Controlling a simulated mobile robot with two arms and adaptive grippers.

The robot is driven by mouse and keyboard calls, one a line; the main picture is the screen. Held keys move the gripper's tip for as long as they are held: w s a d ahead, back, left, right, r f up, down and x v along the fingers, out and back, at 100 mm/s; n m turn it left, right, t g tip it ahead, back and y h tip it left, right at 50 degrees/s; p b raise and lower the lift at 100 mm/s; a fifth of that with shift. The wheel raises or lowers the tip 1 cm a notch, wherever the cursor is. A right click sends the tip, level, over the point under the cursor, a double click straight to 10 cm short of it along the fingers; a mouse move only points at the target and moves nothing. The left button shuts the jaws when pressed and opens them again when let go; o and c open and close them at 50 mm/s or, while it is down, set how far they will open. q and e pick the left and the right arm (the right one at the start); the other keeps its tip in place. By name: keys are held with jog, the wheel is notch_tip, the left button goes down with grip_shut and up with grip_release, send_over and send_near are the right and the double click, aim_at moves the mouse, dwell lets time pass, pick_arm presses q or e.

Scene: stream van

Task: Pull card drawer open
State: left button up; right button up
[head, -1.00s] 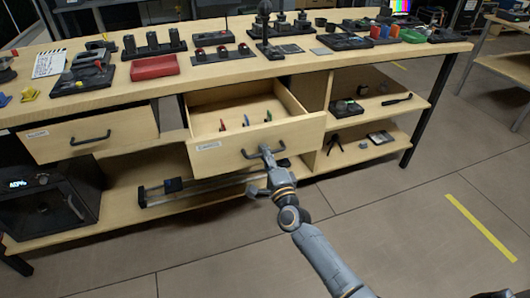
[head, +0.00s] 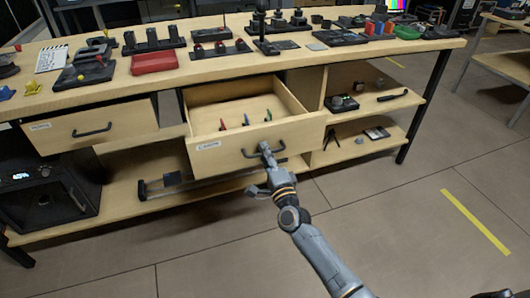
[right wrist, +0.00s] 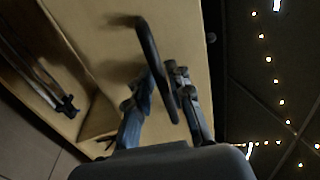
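The card drawer (head: 235,153) is the light wood drawer in the middle of the bench, with a small label on its front. It stands well out, and several small coloured cards (head: 244,120) show inside. My right gripper (head: 266,150) is at the dark bar handle (head: 279,149) on the drawer's front. In the right wrist view the handle (right wrist: 150,50) runs between the fingers of the right gripper (right wrist: 165,85), which look closed on it. The left gripper is not in view.
The bench top (head: 225,68) carries several devices and a red tray (head: 154,62). Open shelves with small items are at the right. The floor (head: 400,220) in front is clear.

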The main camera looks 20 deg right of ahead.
jog(key=shift+s, duration=0.25)
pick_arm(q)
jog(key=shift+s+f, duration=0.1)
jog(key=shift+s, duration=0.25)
pick_arm(e)
jog(key=s+f, duration=0.2)
jog(key=s, duration=0.9)
jog(key=shift+s+d, duration=0.15)
jog(key=shift+d, duration=0.05)
jog(key=shift+f, duration=0.1)
